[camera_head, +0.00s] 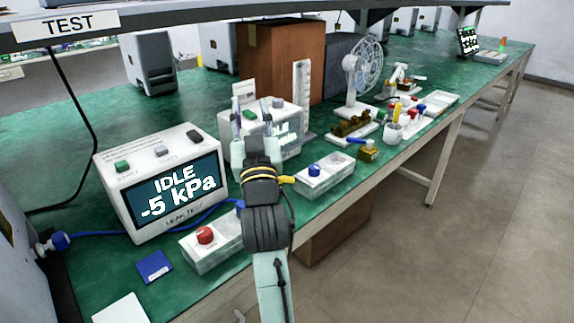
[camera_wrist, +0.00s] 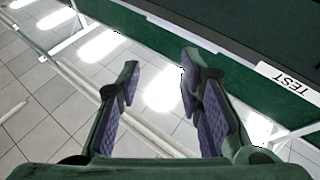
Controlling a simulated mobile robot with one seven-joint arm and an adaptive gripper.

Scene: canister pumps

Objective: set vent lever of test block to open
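The leak tester (camera_head: 205,140) stands on the green bench in the head view, its screen reading IDLE -5 kPa. A blue hose (camera_head: 190,219) runs in front of it and passes behind my arm. A small yellow piece (camera_head: 287,179) shows at the right edge of my arm; I cannot tell whether it is the vent lever. No test block can be made out for certain; my arm hides that spot. My gripper (camera_head: 251,112) is raised above the bench, in front of a white machine (camera_head: 292,140). The wrist view shows its fingers (camera_wrist: 157,78) apart, with nothing between them.
A white bin with a red button (camera_head: 205,235) and one with a blue button (camera_head: 314,170) flank my arm. A fan (camera_head: 363,70) and small parts stand farther back. A shelf edge with a TEST sign (camera_head: 67,25) crosses above. Floor is clear at right.

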